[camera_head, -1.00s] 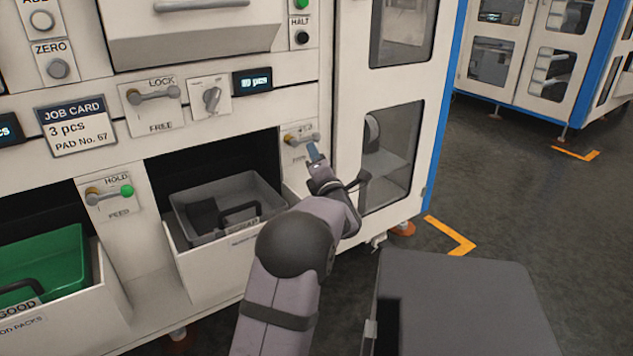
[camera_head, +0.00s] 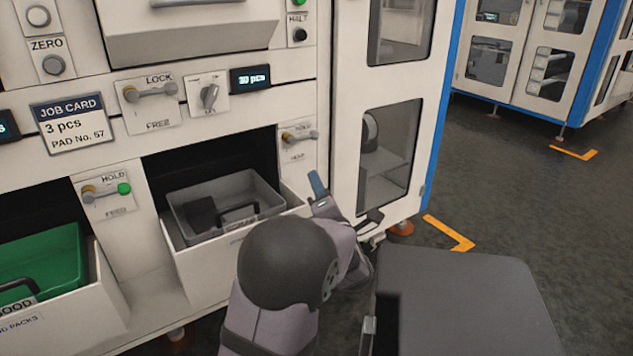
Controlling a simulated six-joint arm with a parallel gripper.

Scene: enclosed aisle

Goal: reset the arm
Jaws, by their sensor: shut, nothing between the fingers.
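My gripper (camera_head: 316,182) is at the end of my grey arm, in front of the cabinet's right part. Its blue-grey fingers are together and empty, pointing up. It is below a small lever switch (camera_head: 298,137) marked HOLD, with a visible gap in the picture between them. The arm's rounded elbow covers part of the cabinet's lower front. The wrist is partly hidden behind the arm.
A grey bin (camera_head: 228,205) sits in an open drawer left of my gripper. A green bin (camera_head: 42,262) is at far left. A cabinet with glass doors (camera_head: 392,165) stands right of the gripper. Open dark floor (camera_head: 530,190) lies further right.

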